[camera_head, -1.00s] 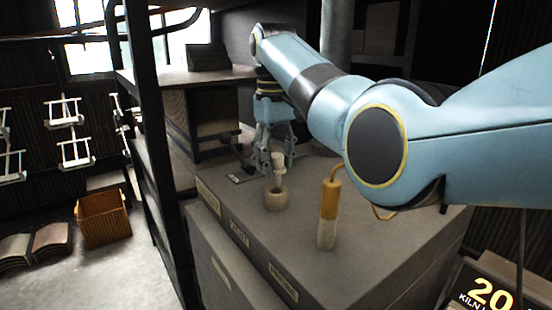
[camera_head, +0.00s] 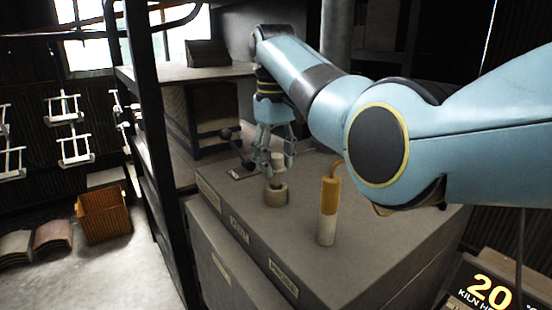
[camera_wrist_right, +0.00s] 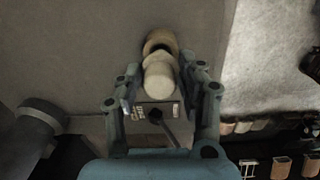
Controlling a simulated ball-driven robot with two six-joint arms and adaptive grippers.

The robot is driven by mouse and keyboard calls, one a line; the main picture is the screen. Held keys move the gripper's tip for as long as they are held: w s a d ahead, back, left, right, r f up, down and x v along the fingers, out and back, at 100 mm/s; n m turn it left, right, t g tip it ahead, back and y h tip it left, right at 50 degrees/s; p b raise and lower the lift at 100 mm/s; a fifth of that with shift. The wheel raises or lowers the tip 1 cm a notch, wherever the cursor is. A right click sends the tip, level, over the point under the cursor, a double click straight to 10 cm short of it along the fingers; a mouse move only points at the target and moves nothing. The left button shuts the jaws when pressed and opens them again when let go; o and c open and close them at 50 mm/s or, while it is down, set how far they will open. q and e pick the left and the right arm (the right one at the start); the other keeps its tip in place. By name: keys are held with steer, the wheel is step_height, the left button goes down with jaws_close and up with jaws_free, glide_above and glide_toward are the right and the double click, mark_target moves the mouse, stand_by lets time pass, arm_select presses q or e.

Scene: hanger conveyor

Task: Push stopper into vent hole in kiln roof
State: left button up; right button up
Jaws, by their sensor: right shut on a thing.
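The pale stopper (camera_head: 278,161) is upright between the fingers of my right gripper (camera_head: 275,158). It also shows in the right wrist view (camera_wrist_right: 160,82), where the gripper (camera_wrist_right: 165,105) is shut on it. The vent hole has a raised tan collar (camera_head: 275,197) on the flat grey kiln roof (camera_head: 385,215). The stopper's lower end is at the collar's mouth in the head view; I cannot tell how far it is inside. In the wrist view the collar (camera_wrist_right: 158,40) shows beyond the stopper, with part of its dark opening visible. My left gripper is not in view.
A yellow and white cylinder (camera_head: 328,210) with a bent rod stands on the roof, right of the collar. A small labelled plate with a lever (camera_head: 240,171) lies behind left. A dark post (camera_head: 150,150) rises at left. An orange crate (camera_head: 104,217) is on the floor.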

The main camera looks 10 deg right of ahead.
mark_target(276, 174)
steer(key=shift+f, duration=1.75)
stand_by(1.2)
steer(key=o, duration=0.9)
steer(key=shift+o, duration=0.2)
steer(key=o, duration=0.6)
steer(key=shift+c, duration=0.2)
step_height(276, 174, up, 8)
steer(key=shift+a+f, duration=0.1)
steer(key=shift+f, duration=0.15)
